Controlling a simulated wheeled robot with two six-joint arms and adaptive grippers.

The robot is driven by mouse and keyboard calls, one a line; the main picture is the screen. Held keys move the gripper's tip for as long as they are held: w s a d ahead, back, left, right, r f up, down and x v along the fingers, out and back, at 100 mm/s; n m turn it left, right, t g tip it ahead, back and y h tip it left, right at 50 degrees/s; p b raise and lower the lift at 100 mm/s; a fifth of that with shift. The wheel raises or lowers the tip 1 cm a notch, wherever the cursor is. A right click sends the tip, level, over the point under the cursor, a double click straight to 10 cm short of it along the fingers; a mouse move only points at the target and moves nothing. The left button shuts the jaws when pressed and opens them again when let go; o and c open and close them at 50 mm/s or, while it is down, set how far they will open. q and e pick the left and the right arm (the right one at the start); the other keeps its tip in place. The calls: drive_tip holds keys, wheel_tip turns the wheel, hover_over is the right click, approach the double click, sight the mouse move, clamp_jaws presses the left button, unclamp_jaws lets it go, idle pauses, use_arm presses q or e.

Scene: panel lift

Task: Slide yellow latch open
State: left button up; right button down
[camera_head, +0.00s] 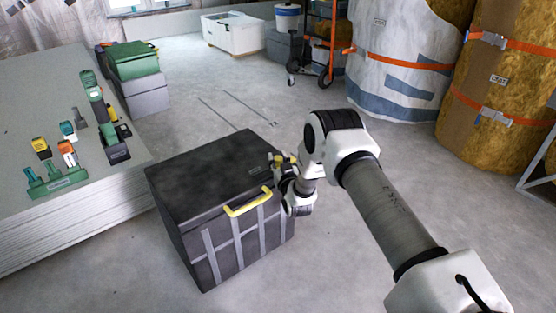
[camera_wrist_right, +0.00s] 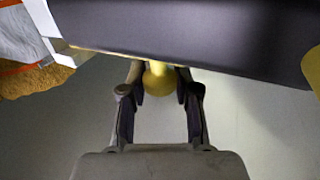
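The black box (camera_head: 212,177) stands on the floor in the middle of the head view, its lid down. A yellow handle (camera_head: 248,203) is on its front. My right gripper (camera_head: 283,168) is at the box's right side, beside small yellow parts at the lid edge. In the right wrist view a round yellow latch knob (camera_wrist_right: 158,78) sits between the two fingertips of my right gripper (camera_wrist_right: 160,87). The fingers lie close on both sides of the knob and look shut on it. The latch's mount is mostly hidden. My left gripper is not in view.
A stack of grey panels (camera_head: 60,230) with several tools and green parts lies at the left. Large wrapped rolls (camera_head: 405,60) stand at the back right. A white crate (camera_head: 233,33) and an orange trolley (camera_head: 330,45) stand at the back.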

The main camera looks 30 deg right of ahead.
sight(271, 172)
drive_tip(key=shift+s+a+r+p, duration=0.1)
drive_tip(key=shift+a+p, duration=0.35)
drive_tip(key=shift+a, duration=1.05)
drive_tip(key=shift+f, duration=0.2)
drive_tip(key=c, duration=0.8)
unclamp_jaws()
drive_tip(key=shift+a, duration=0.15)
drive_tip(key=shift+c, duration=0.2)
drive_tip(key=shift+s, duration=0.1)
drive_tip(key=v, duration=1.2)
